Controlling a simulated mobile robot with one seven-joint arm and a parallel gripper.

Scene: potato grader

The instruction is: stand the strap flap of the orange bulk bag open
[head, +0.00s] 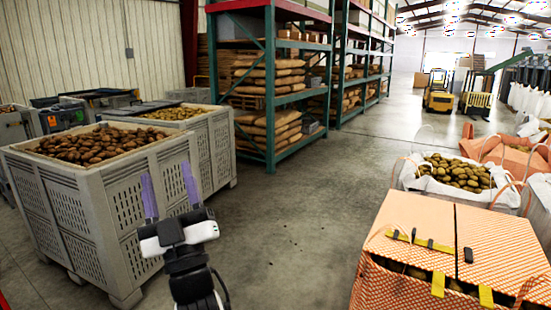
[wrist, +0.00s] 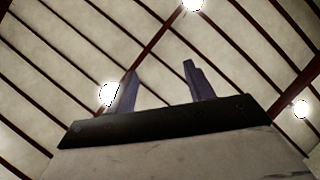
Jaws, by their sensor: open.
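The orange bulk bag (head: 385,285) stands at the lower right of the head view, cut off by the frame edge. Its top is covered by two orange panels, a left one (head: 420,215) and a right one (head: 505,235), meeting at a dark seam. Both look roughly flat. Yellow straps (head: 438,283) with dark pieces lie across the left panel and hang at the near edge. I cannot tell which part is the strap flap. My gripper (head: 167,173) is open and empty, its purple fingers pointing up, well left of the bag. The wrist view shows the fingers (wrist: 160,80) against the ceiling.
A grey slatted crate of potatoes (head: 95,205) stands left, close behind my gripper in the picture. A white bag of potatoes (head: 415,185) stands beyond the orange bag. Racks (head: 270,85) rise behind. The concrete floor (head: 290,235) between crate and bag is clear.

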